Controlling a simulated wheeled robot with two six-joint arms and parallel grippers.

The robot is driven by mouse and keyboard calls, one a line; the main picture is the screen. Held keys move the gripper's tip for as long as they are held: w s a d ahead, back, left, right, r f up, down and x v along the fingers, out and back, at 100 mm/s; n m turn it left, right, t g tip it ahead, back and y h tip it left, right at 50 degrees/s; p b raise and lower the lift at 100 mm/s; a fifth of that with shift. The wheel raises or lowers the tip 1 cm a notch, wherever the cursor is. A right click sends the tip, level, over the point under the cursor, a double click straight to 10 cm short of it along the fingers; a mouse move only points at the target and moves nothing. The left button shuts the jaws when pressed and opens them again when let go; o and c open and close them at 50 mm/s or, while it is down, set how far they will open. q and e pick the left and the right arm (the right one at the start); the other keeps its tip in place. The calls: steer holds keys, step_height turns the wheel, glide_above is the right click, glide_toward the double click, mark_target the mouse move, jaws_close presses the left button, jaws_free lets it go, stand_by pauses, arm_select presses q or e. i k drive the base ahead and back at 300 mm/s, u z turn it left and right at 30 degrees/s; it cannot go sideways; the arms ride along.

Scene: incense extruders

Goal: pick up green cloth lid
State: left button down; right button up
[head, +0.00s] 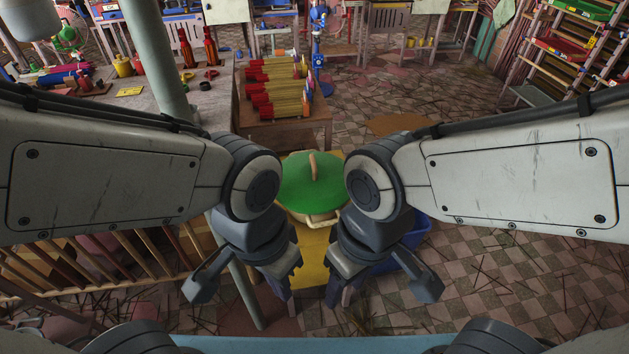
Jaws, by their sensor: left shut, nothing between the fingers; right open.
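The green cloth lid (296,184) is round, with a tan upright handle (314,166) near its middle. It lies on top of a pale basket or pot (318,220), which stands on a yellow surface. My two wrists hide parts of its left and right edges. My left gripper (283,292) is at the lower middle, on the near side of the lid and apart from it. It is shut and empty. My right gripper (343,290) is just to its right, also on the near side of the lid. It is open and empty.
A blue bin (412,240) stands right of the yellow surface (314,262), partly behind my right wrist. A wooden railing (120,262) is at the left. A table with red and yellow incense bundles (274,88) stands beyond the lid. A grey post (160,60) rises at the left.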

mark_target(313, 183)
steer(key=k, duration=0.65)
steer(key=u, duration=0.55)
steer(key=i, duration=1.2)
steer(key=z, duration=0.25)
